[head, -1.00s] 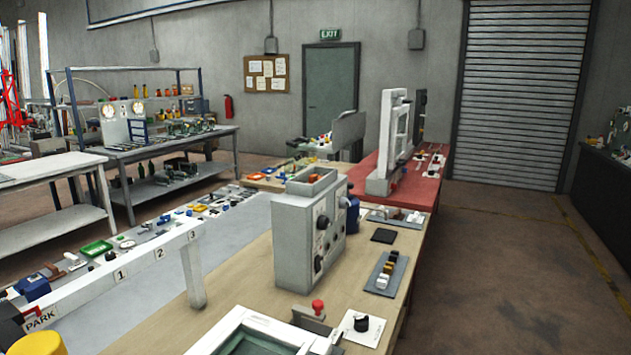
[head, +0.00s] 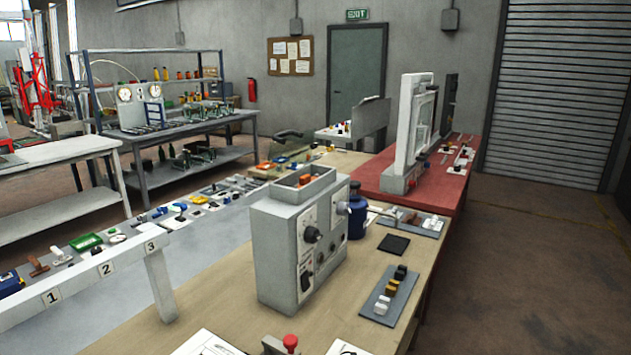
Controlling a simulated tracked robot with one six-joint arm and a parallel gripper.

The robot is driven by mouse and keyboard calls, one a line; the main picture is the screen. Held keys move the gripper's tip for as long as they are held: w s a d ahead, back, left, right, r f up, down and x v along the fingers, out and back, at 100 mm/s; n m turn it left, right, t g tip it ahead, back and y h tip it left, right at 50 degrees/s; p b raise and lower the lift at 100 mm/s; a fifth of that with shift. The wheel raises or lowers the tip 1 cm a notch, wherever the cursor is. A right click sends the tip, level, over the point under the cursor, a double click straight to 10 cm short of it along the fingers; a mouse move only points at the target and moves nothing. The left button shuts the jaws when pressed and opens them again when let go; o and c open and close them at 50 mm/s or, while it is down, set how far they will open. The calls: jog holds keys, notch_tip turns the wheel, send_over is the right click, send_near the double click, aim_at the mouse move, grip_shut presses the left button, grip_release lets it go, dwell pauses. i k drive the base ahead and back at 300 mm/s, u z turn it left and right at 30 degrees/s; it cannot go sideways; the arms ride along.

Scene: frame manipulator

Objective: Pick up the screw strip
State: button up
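I cannot pick out a screw strip with certainty in the head view. Many small parts lie in a row (head: 190,205) along the far left edge of the long bench, too small to name one by one. A grey plate (head: 404,283) with black, yellow and white blocks lies on the bench's right side. My gripper is not in view.
A grey box (head: 270,262) with knobs and an open top stands on the wooden bench (head: 225,310). A white rail (head: 75,282) numbered 1, 2, 3 stands at lower left. A red table (head: 440,180) adjoins behind. Open floor (head: 520,270) lies to the right.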

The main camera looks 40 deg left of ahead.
aim_at(306, 179)
jog(key=i, duration=2.7)
jog(key=u, duration=2.6)
